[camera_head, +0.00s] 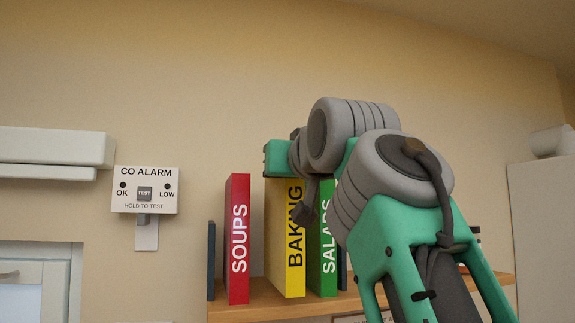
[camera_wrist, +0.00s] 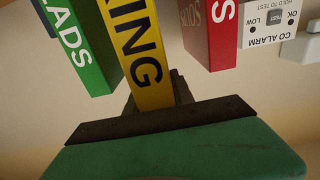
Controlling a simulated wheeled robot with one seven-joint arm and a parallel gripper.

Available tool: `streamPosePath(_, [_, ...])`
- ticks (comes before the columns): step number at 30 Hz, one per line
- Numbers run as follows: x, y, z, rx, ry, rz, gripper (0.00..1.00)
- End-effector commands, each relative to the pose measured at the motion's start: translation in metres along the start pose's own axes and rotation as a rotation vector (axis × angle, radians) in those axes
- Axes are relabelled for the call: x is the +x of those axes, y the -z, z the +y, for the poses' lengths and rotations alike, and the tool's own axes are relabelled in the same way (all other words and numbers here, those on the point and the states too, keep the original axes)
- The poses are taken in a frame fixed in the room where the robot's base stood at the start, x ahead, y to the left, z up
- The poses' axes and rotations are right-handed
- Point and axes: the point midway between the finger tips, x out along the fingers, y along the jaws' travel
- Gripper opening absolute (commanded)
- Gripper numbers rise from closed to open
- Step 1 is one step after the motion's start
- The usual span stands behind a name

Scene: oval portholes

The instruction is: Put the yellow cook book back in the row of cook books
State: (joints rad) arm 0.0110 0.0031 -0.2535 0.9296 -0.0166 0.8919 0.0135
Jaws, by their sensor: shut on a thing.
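The yellow cook book (camera_head: 284,240), marked BAKING, stands upright between the red SOUPS book (camera_head: 238,240) and the green SALADS book (camera_head: 324,260). A gap shows between it and the red book; it is close beside the green one. Its lower end is near the shelf; I cannot tell whether it touches. My gripper (camera_head: 278,160) is at its top, shut on it. The wrist view, upside down, shows the dark jaws (camera_wrist: 165,118) on the yellow book (camera_wrist: 140,50), with the green book (camera_wrist: 78,45) left and the red book (camera_wrist: 208,35) right.
The wooden shelf (camera_head: 262,304) carries the row, with a dark blue upright end (camera_head: 211,260) at left. A CO alarm (camera_head: 145,190) is on the wall to the left. My arm hides the shelf's middle right. A pale cabinet (camera_head: 540,230) stands at far right.

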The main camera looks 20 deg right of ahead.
Motion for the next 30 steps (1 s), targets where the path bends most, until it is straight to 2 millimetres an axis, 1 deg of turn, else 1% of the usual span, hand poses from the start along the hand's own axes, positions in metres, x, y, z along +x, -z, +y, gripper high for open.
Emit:
streamPosePath(2, [0.005,0.003,0.000,0.000,0.000,0.005,0.00])
streamPosePath(9, [0.026,0.002,0.000,0.000,0.000,0.006,0.00])
streamPosePath(19, [0.053,-0.006,0.000,-0.001,0.001,0.006,0.00])
streamPosePath(24, [0.054,-0.015,0.000,-0.001,0.001,0.007,0.00])
streamPosePath(30, [0.054,-0.016,0.000,-0.001,0.001,0.007,0.00])
